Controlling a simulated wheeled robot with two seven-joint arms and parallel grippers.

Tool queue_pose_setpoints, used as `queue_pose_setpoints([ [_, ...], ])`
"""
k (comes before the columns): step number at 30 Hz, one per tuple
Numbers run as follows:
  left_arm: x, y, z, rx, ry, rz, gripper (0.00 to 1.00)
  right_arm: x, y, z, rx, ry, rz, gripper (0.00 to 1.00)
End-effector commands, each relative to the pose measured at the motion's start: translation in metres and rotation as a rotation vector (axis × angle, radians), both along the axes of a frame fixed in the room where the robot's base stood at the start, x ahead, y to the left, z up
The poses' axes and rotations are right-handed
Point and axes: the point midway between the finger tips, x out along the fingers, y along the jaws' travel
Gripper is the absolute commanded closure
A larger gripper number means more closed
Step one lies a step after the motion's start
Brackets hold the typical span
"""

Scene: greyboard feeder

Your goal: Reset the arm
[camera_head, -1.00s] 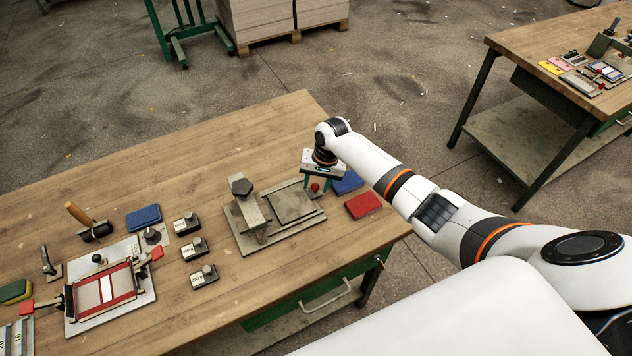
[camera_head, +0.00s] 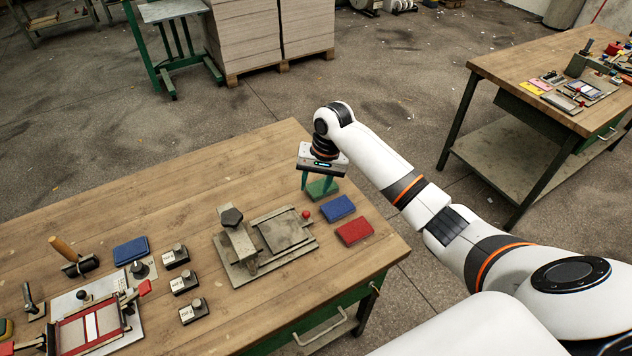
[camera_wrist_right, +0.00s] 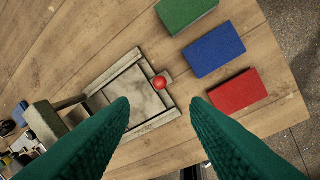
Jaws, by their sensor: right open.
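My right gripper (camera_head: 319,186) is above the far right part of the wooden table (camera_head: 150,205), with its green fingers apart and nothing between them. In the head view its fingers show in front of and around a green block (camera_head: 320,190). The right wrist view shows the green block (camera_wrist_right: 186,12) clear of the fingers, in a row with a blue block (camera_wrist_right: 214,52) and a red block (camera_wrist_right: 237,92). My right arm (camera_head: 385,160) reaches in from the right. My left gripper is not in view.
A grey press fixture with a red knob (camera_head: 306,214) stands left of the blocks. Several small weights (camera_head: 186,283), a blue pad (camera_head: 131,251) and a red-framed fixture (camera_head: 90,330) lie farther left. A second table (camera_head: 540,95) is at the right, with floor between.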

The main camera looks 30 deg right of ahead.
Motion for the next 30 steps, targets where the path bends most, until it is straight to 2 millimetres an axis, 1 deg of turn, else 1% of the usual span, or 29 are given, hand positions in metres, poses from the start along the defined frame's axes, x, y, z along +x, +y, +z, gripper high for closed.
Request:
queue_pose_setpoints([
  [4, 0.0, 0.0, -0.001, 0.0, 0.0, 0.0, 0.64, -0.001, -0.001, 0.006, -0.001, 0.001, -0.001, 0.57],
  [16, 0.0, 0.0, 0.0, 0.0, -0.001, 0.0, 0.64, -0.001, -0.001, 0.006, -0.001, 0.001, 0.0, 0.57],
  [20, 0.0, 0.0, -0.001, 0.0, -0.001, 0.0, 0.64, -0.007, 0.005, -0.001, -0.003, -0.001, 0.025, 0.57],
  [23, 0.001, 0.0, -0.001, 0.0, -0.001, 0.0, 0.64, -0.028, 0.022, -0.022, -0.015, -0.015, 0.107, 0.57],
  [25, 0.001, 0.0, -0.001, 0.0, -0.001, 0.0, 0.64, -0.054, 0.041, -0.041, -0.027, -0.038, 0.197, 0.57],
  [26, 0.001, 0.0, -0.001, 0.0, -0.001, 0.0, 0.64, -0.067, 0.049, -0.05, -0.033, -0.049, 0.241, 0.57],
  [27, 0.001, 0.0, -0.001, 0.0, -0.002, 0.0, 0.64, -0.086, 0.059, -0.059, -0.041, -0.07, 0.298, 0.57],
  [29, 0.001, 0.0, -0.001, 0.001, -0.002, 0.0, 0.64, -0.116, 0.073, -0.07, -0.054, -0.104, 0.38, 0.57],
  [30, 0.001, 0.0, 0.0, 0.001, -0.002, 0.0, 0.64, -0.135, 0.081, -0.075, -0.064, -0.128, 0.427, 0.57],
])
